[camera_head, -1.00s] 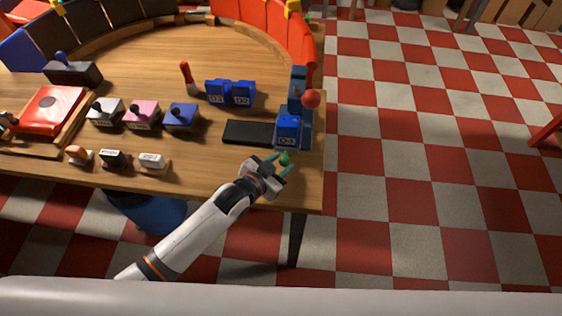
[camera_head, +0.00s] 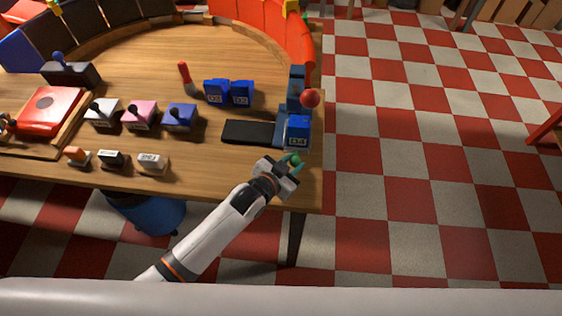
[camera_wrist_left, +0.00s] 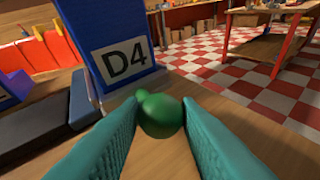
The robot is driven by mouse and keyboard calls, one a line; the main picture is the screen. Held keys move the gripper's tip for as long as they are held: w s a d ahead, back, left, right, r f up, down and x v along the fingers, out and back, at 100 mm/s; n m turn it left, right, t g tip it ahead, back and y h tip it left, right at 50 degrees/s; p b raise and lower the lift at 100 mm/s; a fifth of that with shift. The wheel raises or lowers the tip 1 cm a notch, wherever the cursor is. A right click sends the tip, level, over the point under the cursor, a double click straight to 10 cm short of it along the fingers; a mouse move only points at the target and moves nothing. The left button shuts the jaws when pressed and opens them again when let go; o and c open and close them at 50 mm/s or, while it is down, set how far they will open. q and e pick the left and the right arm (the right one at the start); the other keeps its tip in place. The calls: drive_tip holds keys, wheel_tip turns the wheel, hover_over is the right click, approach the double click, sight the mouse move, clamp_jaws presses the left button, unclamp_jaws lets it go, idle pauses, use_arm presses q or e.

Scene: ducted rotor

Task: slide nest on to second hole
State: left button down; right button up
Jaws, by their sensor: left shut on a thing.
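A blue block labelled D4 (camera_head: 297,133) stands upright at the table's right front, below a blue press (camera_head: 297,88) with a red ball handle (camera_head: 310,98). A green knob (camera_head: 295,158) is on its near side; it also shows in the left wrist view (camera_wrist_left: 160,116). My left gripper (camera_head: 291,164) is shut on this knob, one teal finger on each side. The D4 block fills the upper middle of the wrist view (camera_wrist_left: 122,58). I cannot make out the nest's shape or any holes under the block. My right gripper is not in view.
A flat black plate (camera_head: 249,132) lies left of the press. Blue blocks (camera_head: 228,93), a red-handled tool (camera_head: 186,76), stamp-like boxes (camera_head: 140,116) and a red tray (camera_head: 50,110) stand further left. The table's right edge is close to the D4 block.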

use_arm(q)
drive_tip(key=shift+s+d, duration=0.15)
drive_tip(key=shift+d, duration=0.1)
drive_tip(key=c, duration=1.4)
unclamp_jaws()
drive_tip(key=shift+d, duration=0.1)
drive_tip(key=b+v, duration=0.1)
drive_tip(key=v, duration=1.1)
drive_tip(key=shift+b, duration=0.3)
